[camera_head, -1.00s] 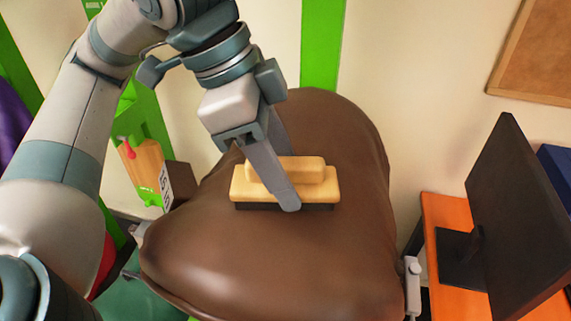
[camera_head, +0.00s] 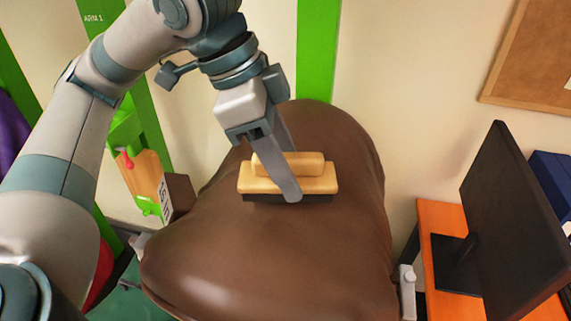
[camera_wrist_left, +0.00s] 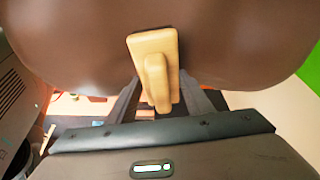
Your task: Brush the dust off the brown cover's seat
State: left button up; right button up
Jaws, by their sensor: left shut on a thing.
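The brown cover (camera_head: 270,250) is a large, smooth, rounded form in the middle of the head view, and it fills the top of the left wrist view (camera_wrist_left: 70,45). A brush (camera_head: 322,178) with a pale wooden handle block and dark bristles is over the far part of the cover's seat; it also shows in the left wrist view (camera_wrist_left: 152,50). The bristles look to be at the surface, but exact contact is hard to tell. My left gripper (camera_head: 290,185) is shut on the brush's handle from above. No dust is clearly visible. My right gripper is not in view.
A dark monitor (camera_head: 515,235) stands on an orange table (camera_head: 435,220) at the right. A wooden box with a green front (camera_head: 143,180) and a dark box (camera_head: 180,195) are at the left behind the cover. The wall is behind.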

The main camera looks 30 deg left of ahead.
pick_arm(q)
jog(key=shift+w, duration=0.15)
jog(key=shift+w+a+f+p, duration=0.15)
jog(key=shift+w+p, duration=0.1)
jog(key=shift+w, duration=0.35)
jog(key=shift+w+a+r+p, duration=0.1)
jog(key=shift+w+a+p, duration=0.1)
jog(key=shift+w, duration=0.35)
jog(key=shift+w+a+f+p, duration=0.1)
jog(key=shift+w+p, duration=0.15)
jog(key=shift+w, duration=0.35)
jog(key=shift+w, duration=0.1)
jog(key=shift+w+a+p, duration=0.2)
jog(key=shift+w+p, duration=0.25)
jog(key=shift+w, duration=0.1)
jog(key=shift+w+a+p, duration=0.15)
jog(key=shift+w+p, duration=0.15)
jog(key=shift+w, duration=0.3)
jog(key=shift+w+a+p, duration=0.15)
jog(key=shift+w+p, duration=0.1)
jog(key=shift+w, duration=0.35)
